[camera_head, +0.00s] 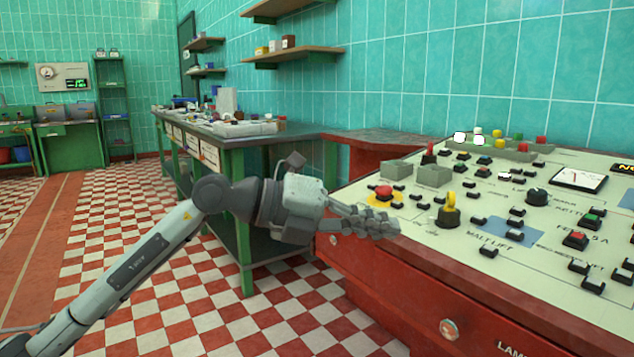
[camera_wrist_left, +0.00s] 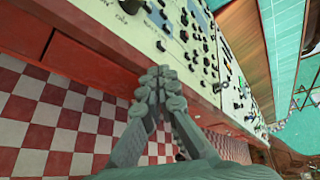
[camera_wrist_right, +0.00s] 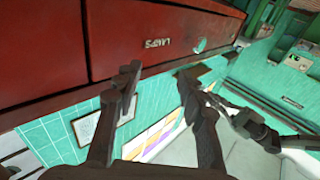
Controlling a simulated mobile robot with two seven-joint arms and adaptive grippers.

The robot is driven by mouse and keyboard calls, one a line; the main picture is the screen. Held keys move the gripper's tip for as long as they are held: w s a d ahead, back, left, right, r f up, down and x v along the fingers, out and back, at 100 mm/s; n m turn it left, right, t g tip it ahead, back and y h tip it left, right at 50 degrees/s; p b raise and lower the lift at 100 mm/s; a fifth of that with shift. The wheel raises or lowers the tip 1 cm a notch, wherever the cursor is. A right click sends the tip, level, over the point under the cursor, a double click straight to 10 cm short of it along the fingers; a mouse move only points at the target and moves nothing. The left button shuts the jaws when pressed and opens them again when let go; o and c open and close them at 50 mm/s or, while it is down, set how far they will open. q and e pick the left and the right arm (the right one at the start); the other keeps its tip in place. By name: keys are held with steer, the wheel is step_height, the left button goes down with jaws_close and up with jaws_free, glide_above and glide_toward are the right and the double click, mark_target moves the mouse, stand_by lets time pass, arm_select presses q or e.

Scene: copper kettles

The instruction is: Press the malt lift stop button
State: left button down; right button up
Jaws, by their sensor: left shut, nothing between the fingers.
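The cream control panel (camera_head: 460,235) slopes on the red desk at the right of the head view. Its "MALT LIFT" lettering (camera_head: 488,242) is beside a blue patch with small black parts. A red mushroom button on a yellow plate (camera_head: 384,193) stands near the left edge; another red button (camera_head: 575,240) is farther right. I cannot tell which is the malt lift stop button. My left gripper (camera_head: 386,226) is shut and empty at the panel's near left edge, in front of the yellow-plated button; it also shows in the left wrist view (camera_wrist_left: 160,84). My right gripper (camera_wrist_right: 160,76) is open and empty below the red desk front.
A green workbench (camera_head: 240,143) is behind my left arm. The checkered floor at left is clear.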

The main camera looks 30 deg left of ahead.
arm_select(q)
steer(key=s+d+r+n+t+h, duration=0.2)
steer(key=s+d+r+n+h, duration=0.1)
steer(key=s+d+h, duration=0.35)
steer(key=w+a+f+n+t+y, duration=0.1)
steer(key=a+f+n+t+y, duration=0.35)
steer(key=f+n+y, duration=0.55)
steer(key=w+a+f+n+t+y, duration=0.2)
steer(key=a+f+n+t+y, duration=0.3)
steer(key=n, duration=0.9)
steer(key=s+f+n+g, duration=0.1)
steer(key=s+f+g, duration=0.3)
steer(key=f, duration=0.4)
steer(key=s+d+f+n+g+y, duration=0.1)
steer(key=s+f+g, duration=0.3)
steer(key=f, duration=0.4)
steer(key=shift+s+d+f+n+g, duration=0.15)
steer(key=shift+s+d+n+g, duration=0.2)
steer(key=shift+s+n, duration=0.45)
arm_select(e)
steer(key=s+d+f+g+h, duration=0.1)
steer(key=d+f+g+h, duration=0.1)
steer(key=f, duration=0.5)
steer(key=d+f+g+h, duration=0.2)
steer(key=d+f+g, duration=0.2)
steer(key=f, duration=0.3)
steer(key=shift+s+d+f+m, duration=0.2)
steer(key=shift+s+d+m, duration=0.15)
steer(key=shift+d, duration=0.15)
